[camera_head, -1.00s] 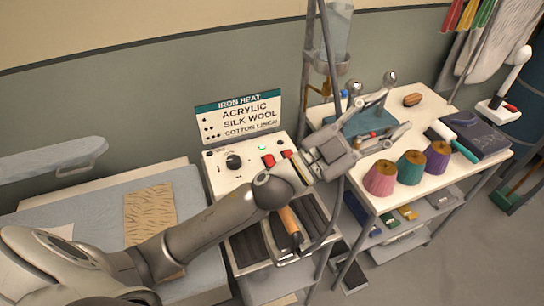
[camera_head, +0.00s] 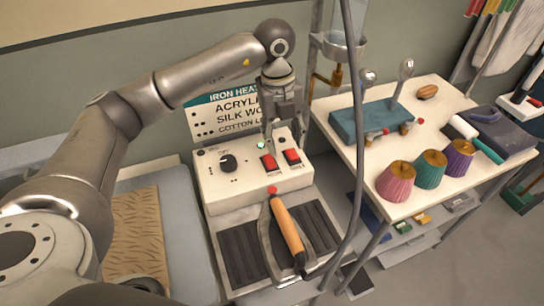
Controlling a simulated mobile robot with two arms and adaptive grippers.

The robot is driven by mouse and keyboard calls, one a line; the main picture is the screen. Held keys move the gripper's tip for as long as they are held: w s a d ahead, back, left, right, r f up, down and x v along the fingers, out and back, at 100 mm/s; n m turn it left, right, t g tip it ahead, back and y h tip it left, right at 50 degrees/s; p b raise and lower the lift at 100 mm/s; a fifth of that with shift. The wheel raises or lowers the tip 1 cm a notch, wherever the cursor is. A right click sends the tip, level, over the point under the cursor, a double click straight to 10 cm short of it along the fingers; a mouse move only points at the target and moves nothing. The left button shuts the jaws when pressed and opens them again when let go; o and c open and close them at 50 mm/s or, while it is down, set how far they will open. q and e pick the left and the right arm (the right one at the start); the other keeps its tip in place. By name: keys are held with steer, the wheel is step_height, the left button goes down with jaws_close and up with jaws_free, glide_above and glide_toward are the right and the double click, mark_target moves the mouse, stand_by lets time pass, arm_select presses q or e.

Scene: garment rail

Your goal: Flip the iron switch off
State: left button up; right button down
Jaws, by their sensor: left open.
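The white control box (camera_head: 225,192) stands behind the iron rest, with a black dial (camera_head: 228,163) and a small green light (camera_head: 260,146). Two red rocker switches, a left one (camera_head: 268,163) and a right one (camera_head: 291,157), sit on its right half. The labels below them are too small to read. The iron (camera_head: 287,232) with its wooden handle lies on the dark ribbed rest in front. My left gripper (camera_head: 284,135) is open and empty, pointing down just behind and above the switches, apart from them as far as I can tell. My right gripper is out of view.
The iron heat sign (camera_head: 205,122) behind the box is partly hidden by my arm. A dark hose (camera_head: 354,120) hangs right of the box. On the right, a white table (camera_head: 370,168) holds thread cones (camera_head: 396,182) and a teal block (camera_head: 347,126).

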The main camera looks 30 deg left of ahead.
mark_target(272, 166)
arm_select(q)
steer(key=shift+n+y, duration=0.4)
steer(key=shift+y, duration=0.2)
steer(key=a+f+p, duration=0.1)
steer(key=f, duration=0.2)
steer(key=a+f+p, duration=0.1)
steer(key=f, duration=0.2)
steer(key=a+f+p, duration=0.1)
steer(key=f, duration=0.2)
steer(key=shift+w+a, duration=0.1)
steer(key=shift+f, duration=0.45)
steer(key=shift+c, duration=0.3)
